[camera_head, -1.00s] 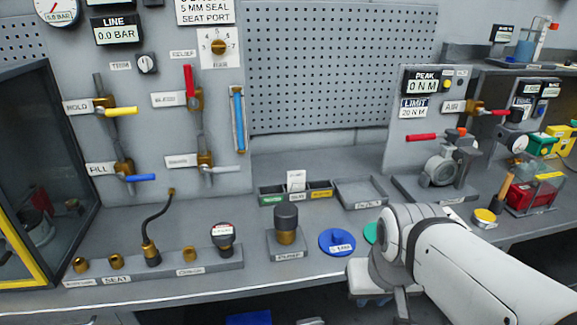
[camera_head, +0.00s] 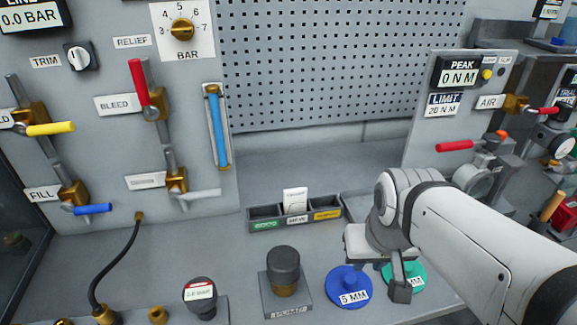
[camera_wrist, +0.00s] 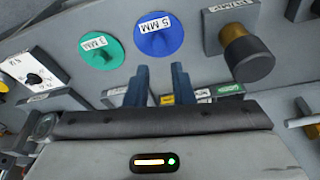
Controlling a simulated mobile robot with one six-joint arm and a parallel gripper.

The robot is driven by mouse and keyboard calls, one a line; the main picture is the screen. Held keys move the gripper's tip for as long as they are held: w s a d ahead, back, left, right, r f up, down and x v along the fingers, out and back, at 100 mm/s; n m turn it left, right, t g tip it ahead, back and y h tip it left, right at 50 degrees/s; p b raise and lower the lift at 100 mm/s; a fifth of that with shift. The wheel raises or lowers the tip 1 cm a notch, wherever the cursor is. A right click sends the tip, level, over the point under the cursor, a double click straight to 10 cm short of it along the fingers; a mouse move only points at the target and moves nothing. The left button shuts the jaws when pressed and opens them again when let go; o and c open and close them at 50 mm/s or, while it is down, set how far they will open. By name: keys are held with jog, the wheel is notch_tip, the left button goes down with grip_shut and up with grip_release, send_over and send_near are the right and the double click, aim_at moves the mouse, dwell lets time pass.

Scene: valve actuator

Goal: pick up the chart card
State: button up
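The chart card is most likely the small white card (camera_head: 295,200) standing upright in the middle of the three-section tray (camera_head: 264,212) in the head view. Its print is too small to read. My gripper (camera_wrist: 159,72) shows in the wrist view as two blue fingers held apart, with nothing between them. In the head view its wrist end is right of the tray and card, above the bench and apart from both; its fingertips are hidden there. In the wrist view the tray (camera_wrist: 230,89) shows partly behind the fingers, and I cannot make out the card clearly.
A blue 5 MM disc (camera_head: 349,287) and a green disc (camera_head: 410,277) lie near my gripper. A dark-capped brass fitting (camera_head: 284,268) stands in front of the tray. Valve panel (camera_head: 105,150) is at left, pegboard (camera_head: 320,60) behind. Bench between tray and pegboard is clear.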

jog(key=shift+s+d, duration=0.1)
jog(key=n+g, duration=0.3)
jog(key=n, duration=1.7)
send_over(295, 200)
jog(key=d, duration=0.1)
jog(key=f, duration=0.5)
jog(key=shift+w+d+f, duration=0.2)
jog(key=shift+f, duration=0.1)
jog(key=shift+w+a+f, duration=0.15)
jog(key=shift+a+f, duration=0.05)
jog(key=shift+f, duration=0.45)
jog(key=f, duration=0.2)
jog(key=f+p, duration=0.1)
jog(key=f, duration=0.1)
jog(key=a+f, duration=0.1)
jog(key=f, duration=0.2)
jog(key=shift+r, duration=0.1)
jog(key=shift+c, duration=0.3)
